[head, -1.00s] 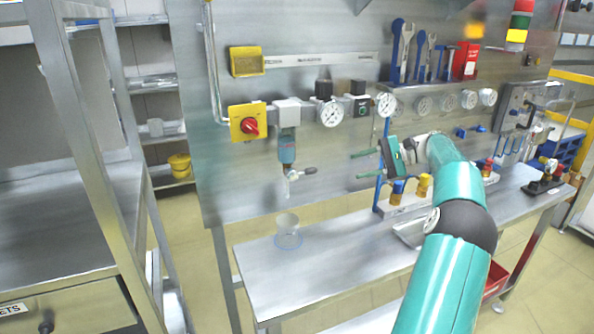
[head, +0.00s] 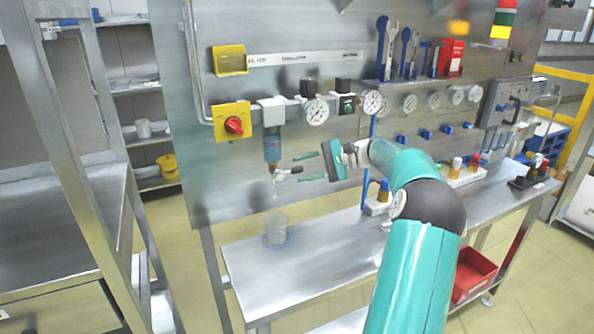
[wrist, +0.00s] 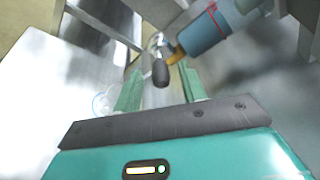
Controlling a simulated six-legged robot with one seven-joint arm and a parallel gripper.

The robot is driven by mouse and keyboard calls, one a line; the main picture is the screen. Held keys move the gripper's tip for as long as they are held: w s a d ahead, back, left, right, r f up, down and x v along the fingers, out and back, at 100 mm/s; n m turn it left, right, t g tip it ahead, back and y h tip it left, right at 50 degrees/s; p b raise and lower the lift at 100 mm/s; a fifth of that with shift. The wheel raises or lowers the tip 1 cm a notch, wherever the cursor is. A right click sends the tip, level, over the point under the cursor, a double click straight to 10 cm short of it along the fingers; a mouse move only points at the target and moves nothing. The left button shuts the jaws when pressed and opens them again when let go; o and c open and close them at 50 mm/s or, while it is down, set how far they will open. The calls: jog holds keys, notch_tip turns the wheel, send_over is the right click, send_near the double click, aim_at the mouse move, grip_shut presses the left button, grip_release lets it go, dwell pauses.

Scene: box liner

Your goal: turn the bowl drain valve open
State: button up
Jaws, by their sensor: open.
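The bowl drain valve (head: 275,175) sits under the blue filter bowl (head: 272,148) on the upright panel. Its dark lever (head: 292,170) points right, toward my gripper. My gripper (head: 308,166) is open, its green fingers pointing left, one above the other in the head view, close to the lever's end. In the wrist view the dark lever (wrist: 160,72) shows between and beyond the two green fingers of my gripper (wrist: 161,88). The bowl (wrist: 199,36) is at the upper right there. I cannot tell whether the fingers touch the lever.
A clear cup (head: 276,228) stands on the bench (head: 250,270) below the valve. A red knob on a yellow plate (head: 233,124) is left of the bowl. Gauges (head: 316,111) line the panel above my gripper. A red bin (head: 474,274) is below right.

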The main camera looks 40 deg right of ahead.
jog(key=shift+x, duration=1.2)
jog(key=shift+c, duration=0.2)
grip_shut()
